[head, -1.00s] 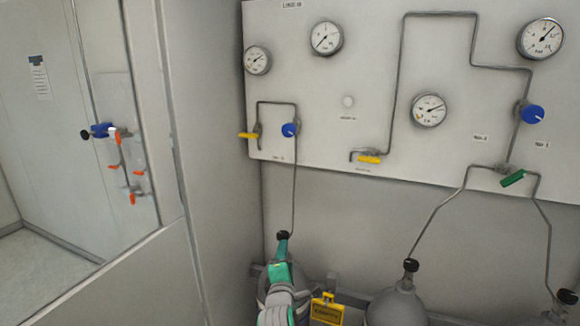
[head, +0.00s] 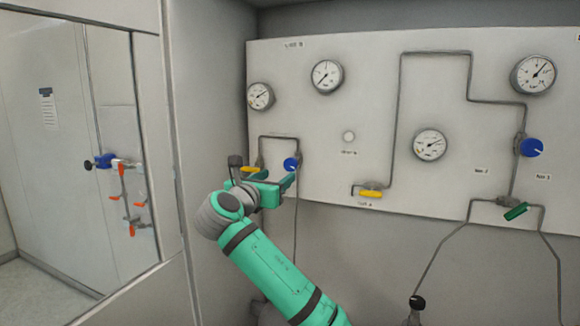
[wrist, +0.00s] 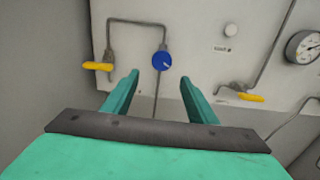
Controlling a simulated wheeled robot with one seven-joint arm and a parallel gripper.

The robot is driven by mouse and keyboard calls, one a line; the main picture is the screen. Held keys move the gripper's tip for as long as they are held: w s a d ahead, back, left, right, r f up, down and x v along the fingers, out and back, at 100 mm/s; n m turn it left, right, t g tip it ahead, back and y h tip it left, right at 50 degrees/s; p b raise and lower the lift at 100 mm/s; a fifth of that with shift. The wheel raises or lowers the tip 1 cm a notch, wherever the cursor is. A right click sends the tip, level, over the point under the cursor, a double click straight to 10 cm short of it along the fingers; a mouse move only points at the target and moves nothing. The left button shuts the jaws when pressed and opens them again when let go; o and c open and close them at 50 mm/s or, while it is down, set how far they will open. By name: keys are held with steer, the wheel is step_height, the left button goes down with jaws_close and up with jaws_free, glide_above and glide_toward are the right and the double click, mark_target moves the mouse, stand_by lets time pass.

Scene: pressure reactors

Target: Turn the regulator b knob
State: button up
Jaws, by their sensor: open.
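A round blue knob (head: 291,164) with a white mark sits at the lower left of the wall panel, on a thin bent pipe. In the wrist view the same blue knob (wrist: 162,61) shows just beyond and between my fingertips. My gripper (wrist: 158,79) is open and empty, with its two green fingers apart. In the head view my gripper (head: 278,178) is just below and left of that knob. Contact is not visible. A second blue knob (head: 532,147) is at the panel's right. I cannot read which knob is labelled regulator b.
A yellow lever (wrist: 98,66) is left of the near knob. Another yellow lever (head: 371,193) and a green lever (head: 516,211) are farther right. Several gauges hang above. A cabinet (head: 110,150) with a window closes off the left.

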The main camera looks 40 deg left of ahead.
mark_target(289, 165)
steer(key=x, duration=0.7)
steer(key=r+x, duration=0.1)
steer(key=x, duration=0.2)
steer(key=shift+w+r, duration=0.1)
steer(key=shift+w, duration=0.1)
steer(key=shift+w+d, duration=0.1)
steer(key=c, duration=1.1)
steer(key=shift+o, duration=0.2)
